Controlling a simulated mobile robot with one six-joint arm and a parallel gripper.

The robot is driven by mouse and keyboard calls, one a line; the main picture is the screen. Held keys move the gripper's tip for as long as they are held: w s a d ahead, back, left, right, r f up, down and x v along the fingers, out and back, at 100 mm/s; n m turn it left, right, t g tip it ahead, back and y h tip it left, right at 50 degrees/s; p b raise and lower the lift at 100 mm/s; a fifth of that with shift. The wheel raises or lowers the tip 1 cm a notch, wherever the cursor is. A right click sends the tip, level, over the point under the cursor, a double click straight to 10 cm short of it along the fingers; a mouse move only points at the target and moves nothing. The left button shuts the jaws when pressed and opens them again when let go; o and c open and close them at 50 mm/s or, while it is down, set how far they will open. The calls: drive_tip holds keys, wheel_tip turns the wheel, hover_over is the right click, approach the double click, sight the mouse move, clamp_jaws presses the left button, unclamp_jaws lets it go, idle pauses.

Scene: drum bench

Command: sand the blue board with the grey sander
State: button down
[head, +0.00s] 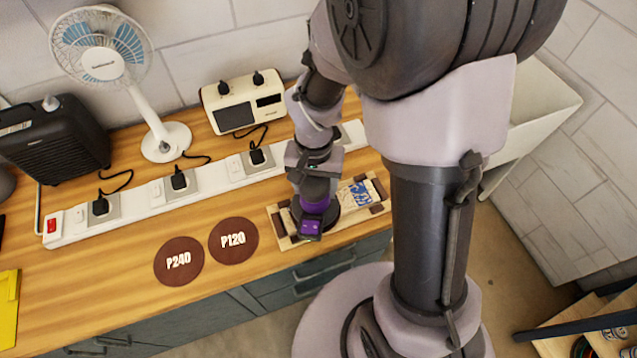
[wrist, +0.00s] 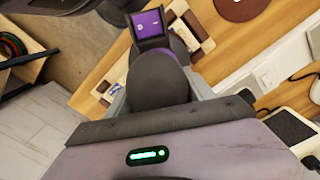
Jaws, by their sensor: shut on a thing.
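My gripper (head: 314,180) is shut on a sander (head: 314,207) with a purple body and a dark grey grip and pad. In the wrist view the sander's dark grip (wrist: 158,80) fills the middle, with its purple end (wrist: 149,27) beyond. The sander is over the left and middle part of a pale wooden holder with brown corner blocks. The board (head: 361,194) shows blue and white patches to the right of the sander; the rest of it is hidden. I cannot tell whether the pad touches the board.
Brown discs marked P240 (head: 178,276) and P120 (head: 233,251) lie left of the holder. A long white power strip (head: 140,208) with plugs runs behind. A fan (head: 166,143), black heater (head: 52,140) and cream box (head: 243,101) stand at the back. A yellow object (head: 8,312) is far left.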

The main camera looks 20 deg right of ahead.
sight(301, 189)
drive_tip(key=shift+w+a+r, duration=0.1)
drive_tip(key=shift+a, duration=0.75)
drive_tip(key=shift+w+a+r, duration=0.1)
drive_tip(key=shift+a, duration=0.75)
drive_tip(key=shift+d, duration=0.1)
drive_tip(key=shift+s+d+f+b, duration=0.1)
drive_tip(key=shift+d+b, duration=0.05)
drive_tip(key=shift+d, duration=0.75)
drive_tip(key=shift+d+f+b, duration=0.1)
drive_tip(key=shift+d+b, duration=0.05)
drive_tip(key=shift+d, duration=0.85)
drive_tip(key=d, duration=0.7)
drive_tip(key=shift+w+d, duration=0.2)
drive_tip(key=shift+d, duration=0.05)
drive_tip(key=shift+s+d+f, duration=0.15)
drive_tip(key=shift+d, duration=1.55)
drive_tip(key=shift+p, duration=0.35)
